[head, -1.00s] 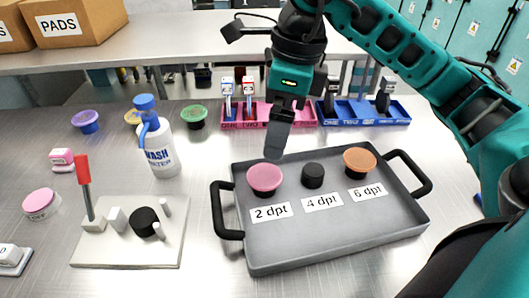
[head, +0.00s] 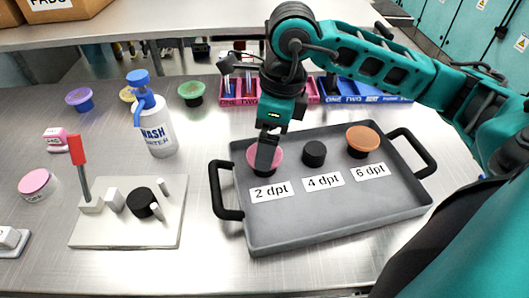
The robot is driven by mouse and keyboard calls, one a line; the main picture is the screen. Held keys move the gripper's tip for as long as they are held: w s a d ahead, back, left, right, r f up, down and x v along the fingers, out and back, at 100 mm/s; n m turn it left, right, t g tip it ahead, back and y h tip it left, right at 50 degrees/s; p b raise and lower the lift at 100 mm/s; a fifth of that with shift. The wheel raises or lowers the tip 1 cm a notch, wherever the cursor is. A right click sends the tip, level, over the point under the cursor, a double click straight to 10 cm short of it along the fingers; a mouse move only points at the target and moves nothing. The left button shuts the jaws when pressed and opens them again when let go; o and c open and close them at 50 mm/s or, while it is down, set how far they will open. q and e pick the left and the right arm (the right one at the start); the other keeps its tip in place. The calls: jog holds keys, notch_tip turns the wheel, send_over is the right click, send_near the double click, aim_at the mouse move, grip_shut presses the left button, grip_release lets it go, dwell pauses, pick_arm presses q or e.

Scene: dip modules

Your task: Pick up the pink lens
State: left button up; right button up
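The pink lens (head: 277,160) is a round pink disc in the grey tray (head: 340,218), behind the "2 dpt" label (head: 271,192). My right gripper (head: 265,160) points down over it, and its dark finger covers part of the lens. Only one finger shows clearly, so I cannot tell whether the gripper is open or whether it touches the lens. My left gripper is not in view.
A black cylinder (head: 314,154) and an orange lens (head: 363,139) stand in the same tray. A wash bottle (head: 157,128) and a white fixture (head: 130,225) with a red-handled post are to the left. Pink (head: 236,92) and blue racks are behind.

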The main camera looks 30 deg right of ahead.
jog(key=shift+w+a+f, duration=0.1)
jog(key=shift+w+f, duration=0.05)
jog(key=shift+f, duration=1.15)
jog(key=c, duration=1.1)
jog(key=shift+o, duration=0.2)
jog(key=shift+r, duration=0.15)
